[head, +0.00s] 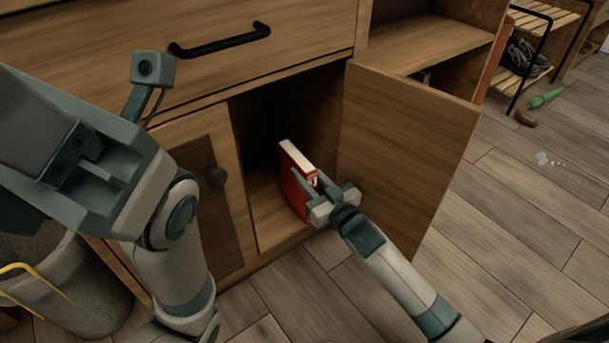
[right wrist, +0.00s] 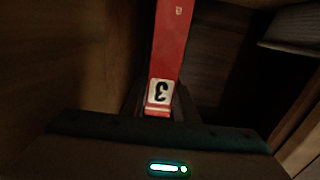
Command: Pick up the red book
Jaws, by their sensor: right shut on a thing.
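The red book (head: 294,189) stands upright inside the open lower cabinet (head: 270,122), near its front opening. My right gripper (head: 312,190) reaches in from the front and is shut on the book's near edge.
The cabinet's open door (head: 400,150) stands just right of my right gripper. A drawer with a black handle (head: 220,40) is above. A grey bucket (head: 75,280) stands at lower left.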

